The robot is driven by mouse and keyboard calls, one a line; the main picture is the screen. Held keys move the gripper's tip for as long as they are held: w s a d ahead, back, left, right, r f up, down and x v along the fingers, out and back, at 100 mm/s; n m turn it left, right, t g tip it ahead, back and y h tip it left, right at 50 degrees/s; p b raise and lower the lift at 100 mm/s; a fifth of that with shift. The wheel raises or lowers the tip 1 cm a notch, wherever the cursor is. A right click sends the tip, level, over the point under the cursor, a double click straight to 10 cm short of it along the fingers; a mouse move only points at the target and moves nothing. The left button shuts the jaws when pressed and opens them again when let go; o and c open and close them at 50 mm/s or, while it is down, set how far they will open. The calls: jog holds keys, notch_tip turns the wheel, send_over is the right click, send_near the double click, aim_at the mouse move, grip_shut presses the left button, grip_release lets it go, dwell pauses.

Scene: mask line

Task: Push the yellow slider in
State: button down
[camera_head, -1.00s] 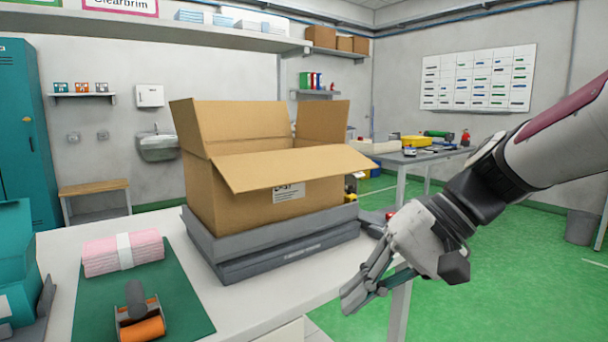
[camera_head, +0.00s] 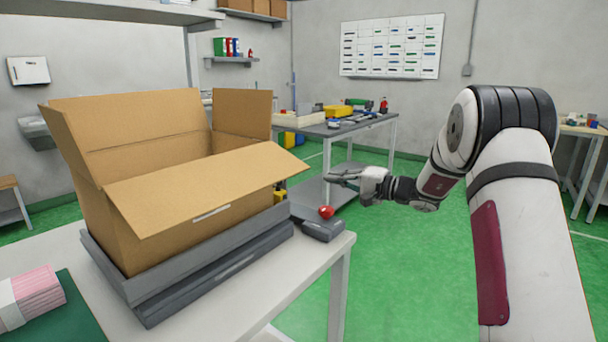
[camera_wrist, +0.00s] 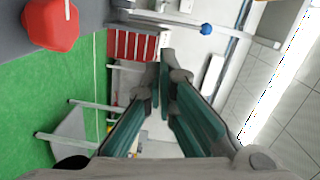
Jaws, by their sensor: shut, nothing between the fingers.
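My gripper (camera_head: 338,178) is at the end of the outstretched arm, past the right end of the white table and a little above the red button. Its fingers are shut and empty. In the wrist view, the teal-padded fingers (camera_wrist: 168,75) come together, with nothing seen between them. A small yellow part (camera_head: 279,196) shows behind the right end of the cardboard box. It is mostly hidden, and I cannot tell whether it is the yellow slider. My gripper is to the right of it and apart from it.
The open cardboard box (camera_head: 175,205) stands on a grey scale-like base (camera_head: 205,275) on the white table (camera_head: 285,295). A grey unit with a red button (camera_head: 326,212) sits at the table's right corner. A cluttered bench (camera_head: 350,128) stands behind. Green floor is clear at right.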

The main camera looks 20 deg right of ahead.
aim_at(281, 183)
jog(key=w+a+b, duration=0.1)
jog(key=w+a, duration=0.1)
jog(key=a, duration=0.3)
jog(key=w+a+f+b, duration=0.1)
jog(key=w+a, duration=0.2)
jog(key=a, duration=0.2)
jog(key=shift+w, duration=0.25)
jog(key=shift+s+a+f+b, duration=0.1)
jog(key=shift+s+a+b, duration=0.55)
jog(key=shift+a, duration=0.25)
jog(key=shift+s+a+b, duration=0.55)
jog(key=shift+s+a, duration=0.1)
jog(key=shift+a, duration=0.2)
